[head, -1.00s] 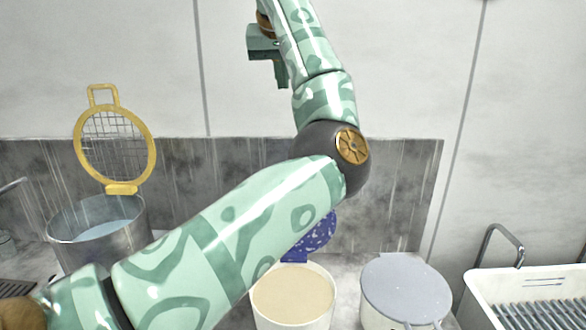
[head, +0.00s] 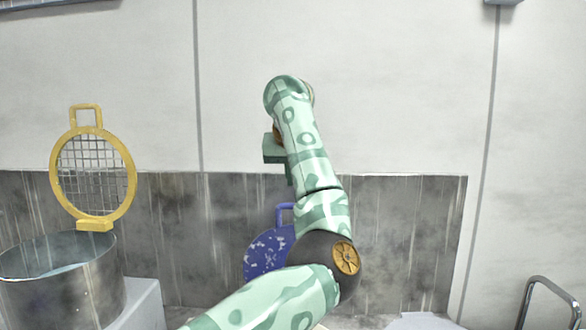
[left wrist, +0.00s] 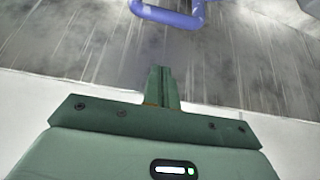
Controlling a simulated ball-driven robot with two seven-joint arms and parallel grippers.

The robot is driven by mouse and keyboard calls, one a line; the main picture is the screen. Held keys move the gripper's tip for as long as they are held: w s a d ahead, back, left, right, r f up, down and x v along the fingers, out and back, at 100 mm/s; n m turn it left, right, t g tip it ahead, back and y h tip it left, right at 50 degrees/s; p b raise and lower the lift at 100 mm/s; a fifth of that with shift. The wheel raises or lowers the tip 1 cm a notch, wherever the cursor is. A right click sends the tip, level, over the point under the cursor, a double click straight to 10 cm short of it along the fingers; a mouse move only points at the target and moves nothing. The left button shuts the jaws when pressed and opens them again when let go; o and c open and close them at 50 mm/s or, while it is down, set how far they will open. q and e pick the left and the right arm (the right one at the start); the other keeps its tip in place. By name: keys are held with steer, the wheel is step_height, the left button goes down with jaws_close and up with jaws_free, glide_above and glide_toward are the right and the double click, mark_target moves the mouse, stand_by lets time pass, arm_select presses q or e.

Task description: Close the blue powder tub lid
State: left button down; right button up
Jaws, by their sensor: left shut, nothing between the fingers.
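The blue lid (head: 266,252), mottled with white, stands raised and open in front of the grey splashback in the head view. Its loop handle is at the top, and my left arm covers its right side. In the left wrist view the blue handle (left wrist: 170,16) shows at the top edge, ahead of the fingers and apart from them. My left gripper (head: 289,174) is above the lid in the head view, partly hidden by its own arm. In the left wrist view its fingers (left wrist: 162,76) are together and empty. The tub body is almost wholly out of frame. My right gripper is not in view.
A metal pot (head: 62,285) stands at the left with its yellow-rimmed mesh lid (head: 94,176) raised. A grey lid (head: 421,322) shows at the bottom edge. A metal handle (head: 548,290) is at the lower right. The splashback (head: 410,240) stands close behind the blue lid.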

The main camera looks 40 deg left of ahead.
arm_select(q)
steer(key=f, duration=0.1)
steer(key=s+d+f, duration=0.1)
steer(key=f, duration=0.1)
steer(key=shift+s+d+f, duration=0.2)
steer(key=shift+s+d, duration=0.05)
steer(key=shift+s, duration=0.15)
